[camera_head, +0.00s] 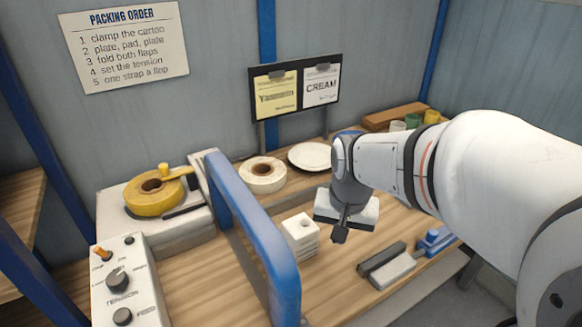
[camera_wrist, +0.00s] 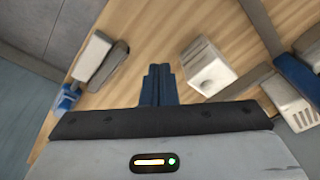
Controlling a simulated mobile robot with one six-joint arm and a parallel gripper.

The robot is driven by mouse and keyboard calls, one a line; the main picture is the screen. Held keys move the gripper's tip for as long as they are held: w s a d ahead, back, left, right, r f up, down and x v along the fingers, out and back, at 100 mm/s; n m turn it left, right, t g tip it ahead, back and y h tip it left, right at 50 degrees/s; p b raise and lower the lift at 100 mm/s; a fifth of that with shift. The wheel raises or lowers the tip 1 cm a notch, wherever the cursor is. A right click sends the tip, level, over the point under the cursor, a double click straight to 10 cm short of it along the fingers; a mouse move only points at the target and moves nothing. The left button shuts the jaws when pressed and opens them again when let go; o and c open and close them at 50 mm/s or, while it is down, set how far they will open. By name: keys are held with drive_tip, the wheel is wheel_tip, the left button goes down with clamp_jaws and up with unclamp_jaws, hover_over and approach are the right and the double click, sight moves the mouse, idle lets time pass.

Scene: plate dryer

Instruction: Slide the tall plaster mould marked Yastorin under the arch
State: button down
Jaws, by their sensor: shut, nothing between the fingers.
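A white block with a round hole in its top and grooved sides, apparently the plaster mould (camera_head: 300,236), stands upright on the wooden bench. No name is legible on it. It also shows in the wrist view (camera_wrist: 208,70). The blue arch (camera_head: 254,222) stands to its left in the head view, and the mould is apart from it, outside it. The arch's blue edge shows at the right of the wrist view (camera_wrist: 299,76). My gripper (camera_head: 339,236) is shut and empty, pointing down on the mould's right side; its closed fingers (camera_wrist: 158,84) look apart from the mould.
A grey-white block (camera_head: 391,270) and a dark block (camera_head: 381,256) lie at the front right, near a blue object (camera_head: 435,241). A control box (camera_head: 128,282) stands left. A board holds a yellow card and a CREAM card.

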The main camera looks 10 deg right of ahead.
sight(318, 228)
drive_tip(key=w+d+f+m+g+p, duration=0.1)
drive_tip(key=w+f+m+p, duration=0.2)
drive_tip(key=w, duration=0.5)
drive_tip(key=w+d+f+m+g+p, duration=0.1)
drive_tip(key=w+m+p, duration=0.2)
drive_tip(key=w+m, duration=0.35)
drive_tip(key=shift+n, duration=0.35)
drive_tip(key=f, duration=0.6)
drive_tip(key=f+p, duration=0.1)
drive_tip(key=f, duration=0.2)
drive_tip(key=shift+w, duration=0.4)
drive_tip(key=a, duration=0.1)
drive_tip(key=p, duration=0.1)
drive_tip(key=s+a, duration=0.1)
drive_tip(key=shift+a+f, duration=0.3)
drive_tip(key=shift+f, duration=0.05)
drive_tip(key=shift+s+a+f+p, duration=0.15)
drive_tip(key=shift+s+a+p, duration=0.15)
drive_tip(key=shift+a, duration=0.2)
